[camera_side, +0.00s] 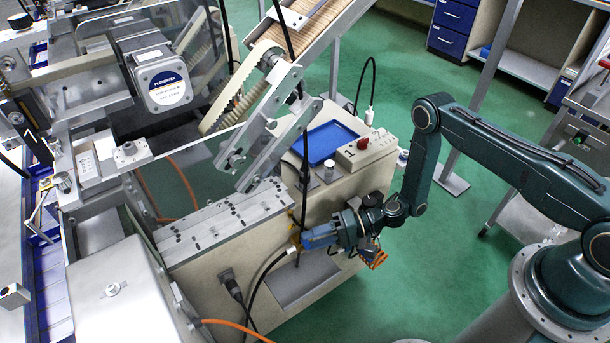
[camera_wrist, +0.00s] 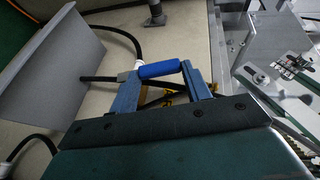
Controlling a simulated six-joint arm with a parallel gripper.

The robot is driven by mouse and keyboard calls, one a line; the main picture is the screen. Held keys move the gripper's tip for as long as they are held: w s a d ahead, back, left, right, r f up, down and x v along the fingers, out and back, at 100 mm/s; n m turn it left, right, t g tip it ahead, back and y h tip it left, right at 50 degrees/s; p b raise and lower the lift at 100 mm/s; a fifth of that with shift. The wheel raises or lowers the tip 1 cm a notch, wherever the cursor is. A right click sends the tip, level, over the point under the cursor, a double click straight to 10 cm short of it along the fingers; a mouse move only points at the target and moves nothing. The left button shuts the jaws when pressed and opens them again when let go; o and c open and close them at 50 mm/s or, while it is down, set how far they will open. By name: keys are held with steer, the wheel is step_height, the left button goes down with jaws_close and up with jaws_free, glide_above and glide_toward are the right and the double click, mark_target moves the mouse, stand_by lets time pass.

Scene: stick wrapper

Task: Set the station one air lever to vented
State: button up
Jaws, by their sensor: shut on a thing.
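The air lever's blue handle (camera_wrist: 160,69) shows in the wrist view between the tips of my two blue fingers. A dark metal stem runs left from it. My gripper (camera_wrist: 158,78) is shut on this handle. In the side view my gripper (camera_side: 306,240) is at the front face of the beige machine cabinet, below the metal block. There the fingers hide most of the lever, and a bit of yellow shows beside them. I cannot read any vented mark or the lever's exact angle.
A black hose (camera_side: 262,280) curves down the cabinet beside my gripper. A grey sheet-metal ledge (camera_side: 302,285) juts out just below. A blue tray (camera_side: 325,142) and a switch box with a red button (camera_side: 363,143) sit on the cabinet top.

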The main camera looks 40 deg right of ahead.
steer(key=shift+s, duration=0.1)
steer(key=o, duration=1.4)
steer(key=v, duration=1.3)
steer(key=shift+s+d+r, duration=0.15)
steer(key=shift+d, duration=0.15)
